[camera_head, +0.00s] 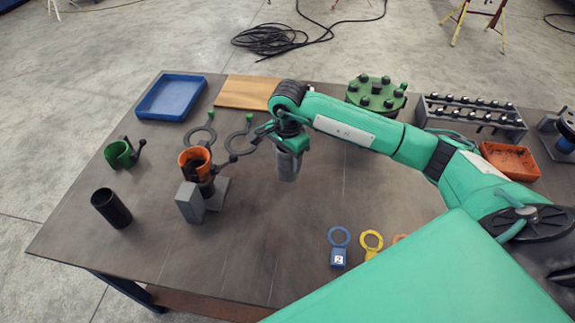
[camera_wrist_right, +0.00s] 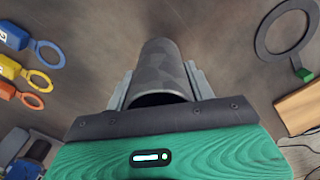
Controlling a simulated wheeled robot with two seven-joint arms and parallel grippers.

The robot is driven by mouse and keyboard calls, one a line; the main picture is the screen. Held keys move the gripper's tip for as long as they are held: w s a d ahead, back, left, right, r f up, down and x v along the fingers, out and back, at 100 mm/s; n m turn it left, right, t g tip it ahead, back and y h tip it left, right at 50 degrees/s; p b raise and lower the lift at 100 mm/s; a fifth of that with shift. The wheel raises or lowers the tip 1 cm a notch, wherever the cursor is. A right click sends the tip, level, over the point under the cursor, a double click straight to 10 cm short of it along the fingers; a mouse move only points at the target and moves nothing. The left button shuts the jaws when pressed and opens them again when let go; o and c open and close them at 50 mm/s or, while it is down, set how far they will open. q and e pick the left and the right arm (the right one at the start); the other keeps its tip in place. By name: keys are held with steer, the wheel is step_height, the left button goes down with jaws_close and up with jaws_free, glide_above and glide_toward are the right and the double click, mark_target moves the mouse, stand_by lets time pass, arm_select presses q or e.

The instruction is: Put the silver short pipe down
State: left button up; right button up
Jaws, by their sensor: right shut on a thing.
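The silver short pipe (camera_head: 287,168) hangs below my right wrist, over the middle of the table. My right gripper (camera_wrist_right: 158,85) is shut on it, with one finger on each side. In the right wrist view the silver short pipe (camera_wrist_right: 160,62) is a dull mottled grey cylinder that stands out past the fingertips, its near end partly hidden by the gripper body. I cannot tell whether its lower end touches the table (camera_head: 260,225). My left gripper is not in view.
Left of the pipe stand an orange clamp (camera_head: 194,156) with a grey block (camera_head: 190,202), a green clamp (camera_head: 120,153) and a black pipe (camera_head: 111,208). Grey rings (camera_head: 239,144) lie nearby. A blue tag (camera_head: 338,257) lies in front. Table just below the pipe looks clear.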

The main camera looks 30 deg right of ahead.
mark_target(288, 169)
step_height(288, 169, down, 4)
steer(key=shift+r+p, duration=0.1)
steer(key=shift+p, duration=0.4)
steer(key=shift+f, duration=0.3)
steer(key=shift+f, duration=0.1)
steer(key=shift+f+b, duration=0.15)
steer(key=shift+b, duration=0.15)
steer(key=o, duration=1.2)
steer(key=shift+o, duration=0.2)
